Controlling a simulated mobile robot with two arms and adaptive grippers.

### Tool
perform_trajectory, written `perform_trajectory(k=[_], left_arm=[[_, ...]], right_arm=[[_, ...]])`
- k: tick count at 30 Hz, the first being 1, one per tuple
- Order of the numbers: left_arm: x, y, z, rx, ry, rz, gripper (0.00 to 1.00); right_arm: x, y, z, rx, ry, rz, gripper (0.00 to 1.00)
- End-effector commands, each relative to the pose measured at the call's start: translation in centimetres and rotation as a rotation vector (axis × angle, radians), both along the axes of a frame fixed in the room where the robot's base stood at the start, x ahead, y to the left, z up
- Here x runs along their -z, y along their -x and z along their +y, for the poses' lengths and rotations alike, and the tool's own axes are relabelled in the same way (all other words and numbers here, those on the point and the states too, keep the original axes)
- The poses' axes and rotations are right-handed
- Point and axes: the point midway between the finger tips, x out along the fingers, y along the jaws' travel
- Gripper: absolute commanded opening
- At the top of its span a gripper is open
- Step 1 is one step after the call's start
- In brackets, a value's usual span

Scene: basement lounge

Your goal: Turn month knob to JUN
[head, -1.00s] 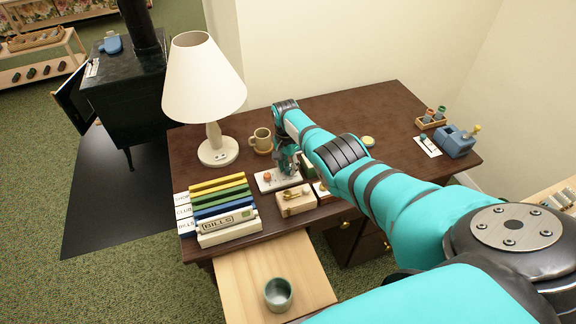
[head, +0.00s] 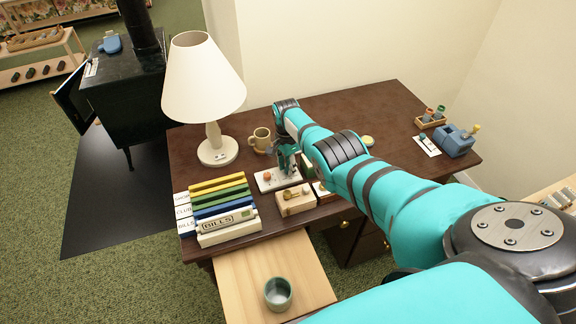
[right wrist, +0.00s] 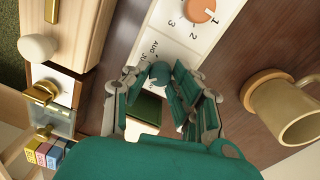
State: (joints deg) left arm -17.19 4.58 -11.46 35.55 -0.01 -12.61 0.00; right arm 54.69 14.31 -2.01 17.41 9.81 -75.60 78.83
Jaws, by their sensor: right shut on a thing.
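A white panel (head: 264,187) lies on the brown desk beside the mug. It also shows in the right wrist view (right wrist: 172,38), with an orange knob (right wrist: 200,9) beside printed numbers and a round teal month knob (right wrist: 160,70). Month letters beside the teal knob include AUG; the others are partly hidden or too small to read surely. My right gripper (right wrist: 162,80) is shut on the teal knob, its fingers on either side. In the head view my right gripper (head: 288,162) is over the panel's right end. My left gripper is not in view.
A tan mug (right wrist: 288,108) stands close to the gripper. A white lamp (head: 204,85) and several binders (head: 222,200) stand at left.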

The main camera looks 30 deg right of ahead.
Motion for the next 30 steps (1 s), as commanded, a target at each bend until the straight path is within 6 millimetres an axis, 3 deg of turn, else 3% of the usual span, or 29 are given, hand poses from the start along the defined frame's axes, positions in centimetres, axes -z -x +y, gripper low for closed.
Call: perform_trajectory(k=[3,4,9,22,26,30], left_arm=[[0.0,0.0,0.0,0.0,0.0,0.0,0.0],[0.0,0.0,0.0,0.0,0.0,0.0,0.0],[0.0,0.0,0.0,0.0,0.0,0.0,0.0],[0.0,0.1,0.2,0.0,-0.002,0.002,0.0],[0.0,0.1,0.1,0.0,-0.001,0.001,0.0],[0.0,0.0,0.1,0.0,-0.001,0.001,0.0]], right_arm=[[-0.1,-0.1,0.0,-0.001,0.001,-0.002,0.0],[-0.1,-0.1,0.0,-0.001,0.001,-0.002,0.25],[-0.1,0.0,0.0,-0.001,0.001,-0.001,0.47],[-0.6,-0.1,0.0,-0.001,0.001,-0.002,0.47],[-1.9,-0.2,-0.1,-0.002,0.002,-0.003,0.47],[-4.7,-0.3,-0.1,-0.002,0.002,-0.007,0.47]])
